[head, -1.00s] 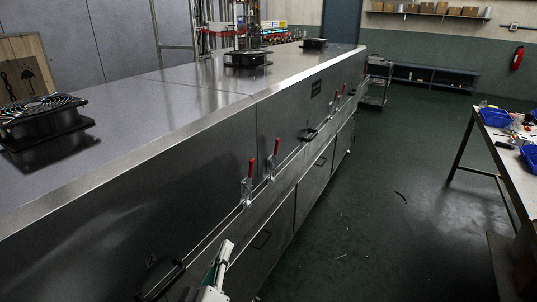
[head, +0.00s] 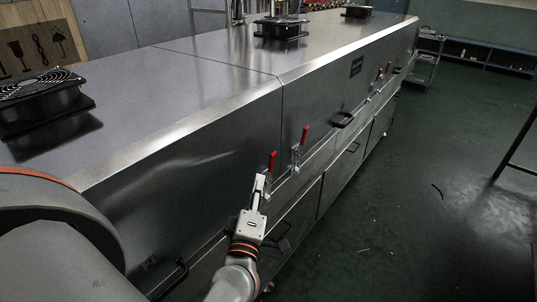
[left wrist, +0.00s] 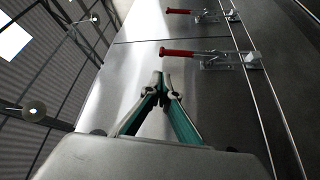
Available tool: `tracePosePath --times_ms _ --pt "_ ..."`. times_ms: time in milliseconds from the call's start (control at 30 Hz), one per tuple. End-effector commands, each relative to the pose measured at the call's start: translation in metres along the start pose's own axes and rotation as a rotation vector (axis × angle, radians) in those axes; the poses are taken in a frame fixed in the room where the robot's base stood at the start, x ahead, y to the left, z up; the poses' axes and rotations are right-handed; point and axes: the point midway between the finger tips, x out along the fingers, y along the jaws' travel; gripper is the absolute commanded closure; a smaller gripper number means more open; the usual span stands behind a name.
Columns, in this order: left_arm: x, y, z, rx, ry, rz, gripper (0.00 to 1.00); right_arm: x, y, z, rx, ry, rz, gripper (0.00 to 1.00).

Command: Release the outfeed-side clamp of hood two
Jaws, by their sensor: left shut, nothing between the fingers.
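Two toggle clamps with upright red handles sit on the dryer's front face, one on each side of a hood seam. The nearer clamp (head: 272,161) is left of the seam; the other clamp (head: 304,136) is right of it. In the left wrist view the nearer clamp (left wrist: 192,53) lies just beyond the fingertips, and the other clamp (left wrist: 180,11) is at the top. My left gripper (head: 260,182) is shut and empty, just below the nearer red handle; its tips (left wrist: 163,78) appear apart from it.
The long steel dryer (head: 190,130) carries black fans (head: 45,98) on top. A black handle (head: 343,119) sticks out farther along the front. Two more red-handled clamps (head: 379,75) are farther back. The green floor (head: 400,210) at the right is mostly clear.

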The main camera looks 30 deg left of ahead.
Motion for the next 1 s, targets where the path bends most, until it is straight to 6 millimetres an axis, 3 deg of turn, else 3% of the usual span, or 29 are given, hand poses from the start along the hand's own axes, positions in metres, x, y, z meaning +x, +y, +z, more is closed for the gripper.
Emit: tracePosePath --times_ms 267,700,1000 --pt "0.009 0.001 0.000 0.001 0.001 0.002 1.00 -0.002 0.000 0.001 0.000 -0.005 -0.001 0.60" --pt "0.079 0.002 0.000 0.001 0.001 0.002 1.00 -0.009 0.002 -0.013 -0.001 0.000 0.001 0.60" --pt "0.100 0.000 0.000 0.002 -0.001 0.000 1.00 -0.010 0.003 -0.017 -0.001 0.004 0.002 0.60"
